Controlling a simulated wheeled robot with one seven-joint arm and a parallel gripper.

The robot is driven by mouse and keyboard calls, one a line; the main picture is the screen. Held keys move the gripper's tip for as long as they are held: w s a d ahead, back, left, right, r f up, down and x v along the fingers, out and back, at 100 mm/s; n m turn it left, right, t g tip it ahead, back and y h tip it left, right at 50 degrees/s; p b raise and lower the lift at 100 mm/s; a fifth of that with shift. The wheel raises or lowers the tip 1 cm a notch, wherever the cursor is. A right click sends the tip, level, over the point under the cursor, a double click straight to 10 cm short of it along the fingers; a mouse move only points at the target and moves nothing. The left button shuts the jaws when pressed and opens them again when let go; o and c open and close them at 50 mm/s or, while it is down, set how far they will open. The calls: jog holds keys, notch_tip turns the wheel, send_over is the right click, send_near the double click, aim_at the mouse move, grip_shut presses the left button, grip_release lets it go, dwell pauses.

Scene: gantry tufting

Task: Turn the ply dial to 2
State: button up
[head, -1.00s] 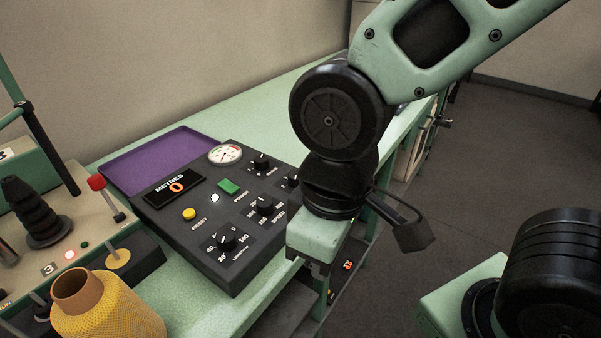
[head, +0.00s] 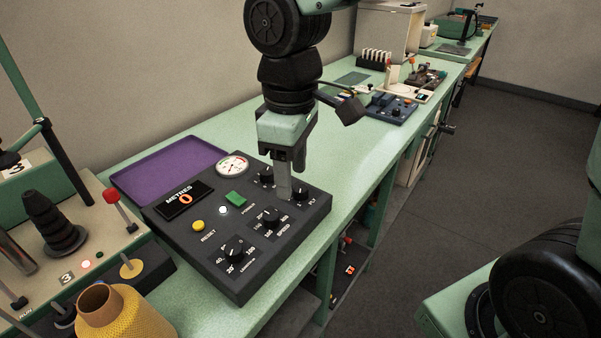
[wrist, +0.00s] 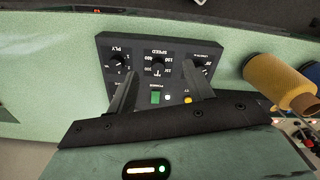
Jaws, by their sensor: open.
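The ply dial (head: 300,194) is a black knob with a white pointer line at the right corner of the dark control panel (head: 205,258). In the wrist view the ply dial (wrist: 117,65) shows upside down near the panel's left end. My gripper (head: 284,190) points down over the panel, its fingers just left of the ply dial in the head view. In the wrist view my gripper (wrist: 163,90) is open and empty, its two fingers apart. The small numbers around the dial are too small to read surely.
The panel also carries the speed dial (head: 271,217), another dial (head: 235,250), a green power button (head: 235,198), a yellow reset button (head: 198,226) and a gauge (head: 232,165). A yellow yarn cone (head: 125,315) stands front left. The bench (head: 360,165) right of the panel is clear.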

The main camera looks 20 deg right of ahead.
notch_tip(320, 180, up, 6)
jog(key=f+p, duration=0.1)
jog(key=p, duration=0.1)
send_over(301, 188)
jog(key=n, duration=0.1)
notch_tip(301, 188, down, 17)
jog(key=shift+r+b, duration=0.1)
jog(key=shift+b, duration=0.65)
jog(key=c, duration=1)
